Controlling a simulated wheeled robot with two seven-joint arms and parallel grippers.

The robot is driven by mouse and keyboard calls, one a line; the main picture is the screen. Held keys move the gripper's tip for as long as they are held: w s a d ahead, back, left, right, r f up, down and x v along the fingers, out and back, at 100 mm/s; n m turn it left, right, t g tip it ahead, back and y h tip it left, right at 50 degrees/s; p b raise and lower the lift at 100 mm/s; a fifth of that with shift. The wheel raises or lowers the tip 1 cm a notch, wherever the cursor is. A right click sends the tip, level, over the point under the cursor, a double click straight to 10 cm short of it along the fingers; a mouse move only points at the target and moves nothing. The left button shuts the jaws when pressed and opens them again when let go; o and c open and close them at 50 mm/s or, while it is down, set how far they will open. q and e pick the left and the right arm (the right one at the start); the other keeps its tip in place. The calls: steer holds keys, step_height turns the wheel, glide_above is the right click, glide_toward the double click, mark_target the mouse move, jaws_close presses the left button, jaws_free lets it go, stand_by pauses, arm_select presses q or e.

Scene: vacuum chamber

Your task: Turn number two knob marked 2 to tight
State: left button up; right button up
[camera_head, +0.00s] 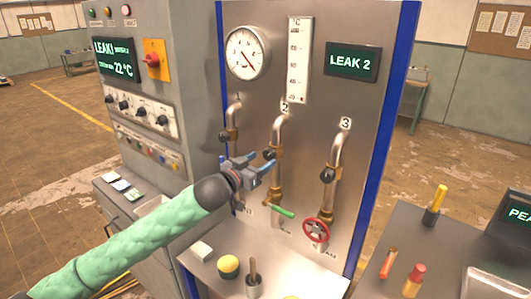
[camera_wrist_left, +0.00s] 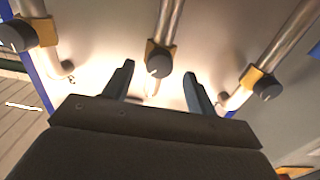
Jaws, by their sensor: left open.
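The knob of pipe 2 (camera_head: 269,153) is dark and round, set on a brass fitting of the pipe below the "2" label (camera_head: 285,106). My left gripper (camera_head: 268,169) is open in front of the panel, close to this knob. In the left wrist view the same dark knob (camera_wrist_left: 159,66) lies ahead, between the lines of the two spread fingers (camera_wrist_left: 159,88). The fingers appear empty, and I cannot tell whether either touches the knob. A display (camera_head: 353,62) reads "LEAK 2". My right gripper is not in view.
Knobs on pipe 1 (camera_head: 227,135) and pipe 3 (camera_head: 327,175) flank it. Below are a green lever (camera_head: 284,212) and a red handwheel (camera_head: 316,230). A yellow-topped item (camera_head: 228,267) stands on the ledge. A control cabinet (camera_head: 184,60) stands at left, a side table (camera_head: 410,245) at right.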

mark_target(267, 156)
arm_select(q)
steer(key=p+x, duration=0.1)
steer(key=x, duration=0.2)
steer(key=shift+a+r, duration=0.1)
steer(key=shift+w+d, duration=0.2)
steer(key=shift+c, duration=0.5)
steer(key=c, duration=0.9)
